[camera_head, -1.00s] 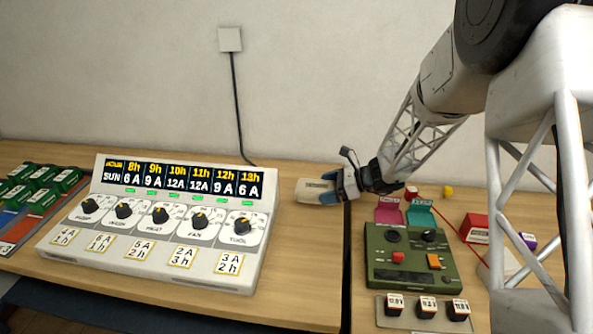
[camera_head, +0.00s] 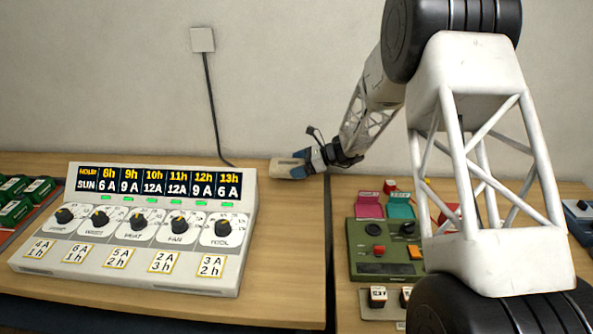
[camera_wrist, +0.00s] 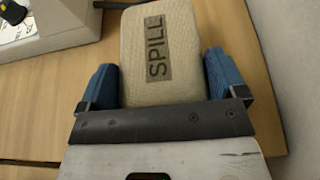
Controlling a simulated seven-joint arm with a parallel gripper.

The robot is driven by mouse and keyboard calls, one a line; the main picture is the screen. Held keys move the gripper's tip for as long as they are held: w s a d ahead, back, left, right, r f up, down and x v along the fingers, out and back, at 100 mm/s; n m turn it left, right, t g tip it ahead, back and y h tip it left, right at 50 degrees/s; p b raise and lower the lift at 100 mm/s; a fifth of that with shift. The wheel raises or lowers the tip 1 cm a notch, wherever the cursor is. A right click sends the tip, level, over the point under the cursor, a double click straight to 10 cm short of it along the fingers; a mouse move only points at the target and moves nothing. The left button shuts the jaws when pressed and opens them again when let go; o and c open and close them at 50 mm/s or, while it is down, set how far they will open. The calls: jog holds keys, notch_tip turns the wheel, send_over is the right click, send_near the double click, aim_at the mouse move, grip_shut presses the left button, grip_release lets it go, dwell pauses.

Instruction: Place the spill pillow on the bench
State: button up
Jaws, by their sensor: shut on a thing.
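The spill pillow (camera_head: 284,168) is a cream, box-like pad. In the wrist view the pillow (camera_wrist: 161,45) shows a dark "SPILL" label and sits between the blue fingers. My gripper (camera_head: 300,166) is shut on it, with one finger on each side; the gripper also shows in the wrist view (camera_wrist: 160,80). The bench (camera_head: 283,265) is a wooden surface, and the pillow is over its back right part, near the gap between the two tops. I cannot tell whether the pillow touches the bench.
A white console with dials (camera_head: 135,230) fills the bench's middle. Green blocks (camera_head: 15,200) lie at the far left. A green control box (camera_head: 385,250) stands on the right-hand top. Bare bench lies between console and gap. The wall is close behind.

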jog(key=shift+w+a, duration=0.2)
jog(key=shift+w, duration=0.5)
jog(key=shift+w+a+f, duration=0.1)
jog(key=shift+w+a, duration=0.05)
jog(key=shift+w, duration=0.25)
jog(key=shift+f, duration=1.75)
jog(key=shift+f, duration=0.1)
jog(key=o, duration=0.7)
